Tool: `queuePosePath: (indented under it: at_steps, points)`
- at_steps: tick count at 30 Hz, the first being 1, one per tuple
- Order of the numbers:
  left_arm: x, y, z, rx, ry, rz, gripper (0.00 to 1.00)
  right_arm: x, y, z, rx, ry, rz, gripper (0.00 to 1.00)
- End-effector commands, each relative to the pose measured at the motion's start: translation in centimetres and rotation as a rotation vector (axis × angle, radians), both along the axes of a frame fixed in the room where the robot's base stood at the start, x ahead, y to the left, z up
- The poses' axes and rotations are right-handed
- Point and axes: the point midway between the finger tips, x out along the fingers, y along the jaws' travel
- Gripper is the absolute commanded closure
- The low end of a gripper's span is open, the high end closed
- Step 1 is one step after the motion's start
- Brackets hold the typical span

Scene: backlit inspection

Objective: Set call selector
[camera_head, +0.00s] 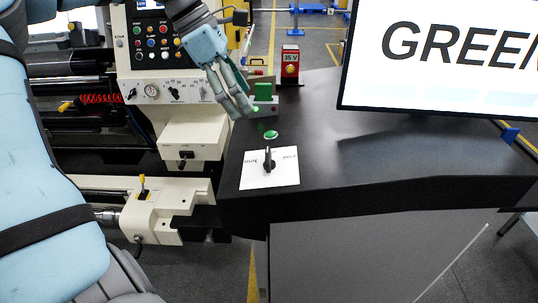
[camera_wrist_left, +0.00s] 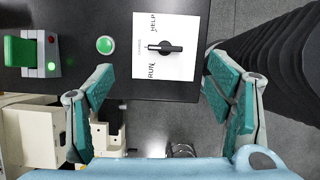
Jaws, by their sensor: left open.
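The call selector is a black knob (camera_head: 269,160) on a white plate (camera_head: 272,180) on the black console top. In the left wrist view the knob (camera_wrist_left: 165,47) stands crosswise, one end towards a small middle label, between RUN and HELP on the plate (camera_wrist_left: 180,70). Which end is the pointer is hard to tell. My left gripper (camera_head: 243,106) is open and empty, above the console's left edge and beyond the plate, apart from the knob. In its wrist view the fingertips (camera_wrist_left: 160,70) spread to either side of the plate. My right gripper is not in view.
A round green button (camera_head: 271,134) sits just beyond the plate. Behind it are a green block on a grey base (camera_head: 263,92) and a red 35 V box (camera_head: 290,65). A screen reading GREEN (camera_head: 440,55) stands at right. A machine panel (camera_head: 160,35) is at left.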

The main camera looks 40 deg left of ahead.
Motion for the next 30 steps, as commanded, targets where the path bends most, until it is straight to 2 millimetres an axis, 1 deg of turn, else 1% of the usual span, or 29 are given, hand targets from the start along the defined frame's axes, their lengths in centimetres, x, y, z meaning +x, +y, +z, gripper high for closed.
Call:
queuePosePath:
  at_steps: [1,2,5,8,12,15,18,21,23,29,30]
  points:
    - [-0.6,-0.5,0.0,0.046,0.026,-0.040,0.27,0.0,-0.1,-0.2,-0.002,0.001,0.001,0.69]
    - [-0.9,-0.7,-0.1,0.064,0.035,-0.055,0.27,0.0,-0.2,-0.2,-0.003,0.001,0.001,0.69]
    - [-0.8,-1.2,-1.2,0.076,0.046,-0.069,0.27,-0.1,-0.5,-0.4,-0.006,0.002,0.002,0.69]
    - [-0.3,-1.9,-3.4,0.073,0.046,-0.069,0.27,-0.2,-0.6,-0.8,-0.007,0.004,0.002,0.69]
    - [0.7,-3.2,-7.2,0.072,0.047,-0.068,0.27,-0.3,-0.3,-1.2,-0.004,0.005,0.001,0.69]
    - [1.4,-4.0,-9.7,0.072,0.045,-0.067,0.27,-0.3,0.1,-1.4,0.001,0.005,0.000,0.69]
    - [1.9,-4.6,-11.6,0.071,0.044,-0.065,0.27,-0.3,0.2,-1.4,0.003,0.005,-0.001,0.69]
    - [2.2,-5.0,-12.7,0.070,0.042,-0.063,0.27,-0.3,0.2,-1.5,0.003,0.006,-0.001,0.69]
    - [2.3,-5.1,-13.0,0.070,0.040,-0.062,0.27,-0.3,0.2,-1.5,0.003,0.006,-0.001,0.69]
    - [2.3,-5.1,-13.1,0.070,0.039,-0.061,0.27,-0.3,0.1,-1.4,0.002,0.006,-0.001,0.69]
    - [2.4,-5.1,-13.1,0.070,0.039,-0.061,0.28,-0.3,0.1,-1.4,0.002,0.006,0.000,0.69]
